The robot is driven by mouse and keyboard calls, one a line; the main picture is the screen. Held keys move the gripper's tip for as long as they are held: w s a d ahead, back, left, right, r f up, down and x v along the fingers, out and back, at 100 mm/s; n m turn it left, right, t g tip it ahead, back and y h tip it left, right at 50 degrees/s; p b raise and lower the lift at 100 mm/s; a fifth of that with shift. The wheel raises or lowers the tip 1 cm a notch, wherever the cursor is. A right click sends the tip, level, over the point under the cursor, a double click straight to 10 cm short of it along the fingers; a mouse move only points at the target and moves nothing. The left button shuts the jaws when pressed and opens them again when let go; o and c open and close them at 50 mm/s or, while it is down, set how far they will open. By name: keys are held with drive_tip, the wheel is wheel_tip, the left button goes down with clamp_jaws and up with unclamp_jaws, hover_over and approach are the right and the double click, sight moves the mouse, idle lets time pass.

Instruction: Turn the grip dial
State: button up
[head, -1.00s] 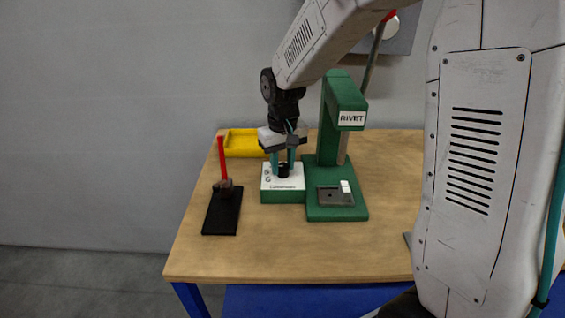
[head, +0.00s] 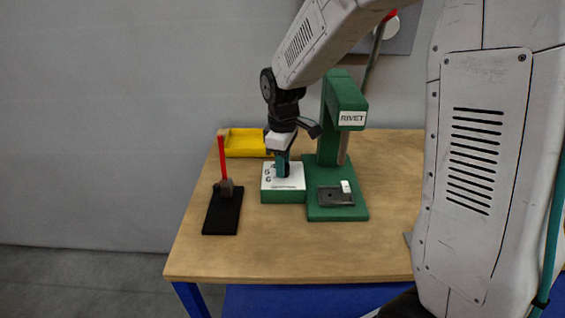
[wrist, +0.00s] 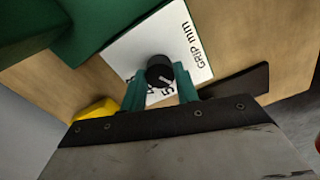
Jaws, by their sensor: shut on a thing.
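The grip dial (wrist: 159,70) is a small black knob with a pale pointer line. It sits on the white top of a green box (head: 284,196), and the wrist view shows the printed words "GRIP mm" and numbers around it. My gripper (wrist: 160,88) is shut on the dial, with one teal finger on each side of it. In the head view my gripper (head: 283,172) points down onto the box, and its fingers mostly hide the dial.
A green press (head: 330,160) marked RIVET stands right of the box, with a grey plate (head: 330,198) on its base. A black stand (head: 223,213) with a red handle is at left. A yellow tray (head: 245,146) lies behind. The table front is clear.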

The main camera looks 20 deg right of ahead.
drive_tip(key=shift+w+r+n, duration=0.1)
drive_tip(key=shift+n, duration=0.2)
idle(0.4)
drive_tip(key=o, duration=1)
drive_tip(key=shift+c, duration=0.2)
wheel_tip(320, 180, up, 7)
drive_tip(key=shift+r, duration=0.4)
